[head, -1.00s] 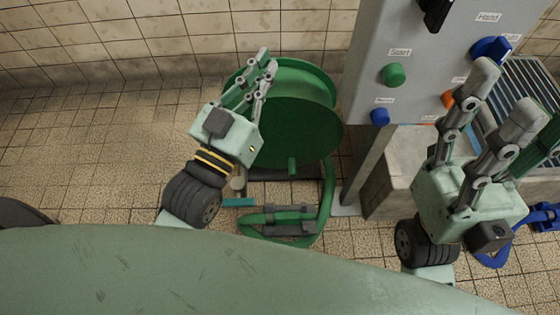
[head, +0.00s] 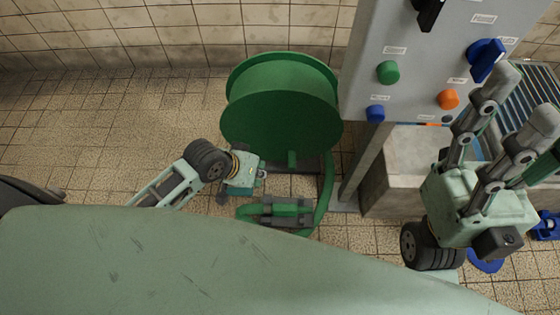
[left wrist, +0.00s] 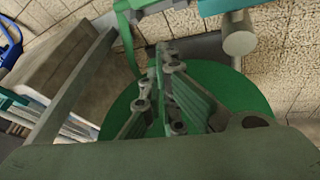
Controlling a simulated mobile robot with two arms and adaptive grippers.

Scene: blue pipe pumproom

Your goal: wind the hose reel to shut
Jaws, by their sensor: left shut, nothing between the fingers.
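The hose reel (head: 280,120) is a green drum with a round front disc, standing on the floor by the wall in the head view. A short green peg (head: 292,159) sticks out low on the disc. My left gripper (head: 262,173) is at the reel's lower left, left of the peg; its fingers are mostly hidden in the head view. In the left wrist view its fingers (left wrist: 165,90) are together and empty, in front of the green disc (left wrist: 255,95). My right gripper (head: 525,100) is open and empty, in front of the grey panel's lower right.
A green hose (head: 328,185) runs down the reel's right side to a grey-clamped piece (head: 285,212) on the floor. The grey control panel (head: 360,75) on its post and a concrete block (head: 400,180) stand right.

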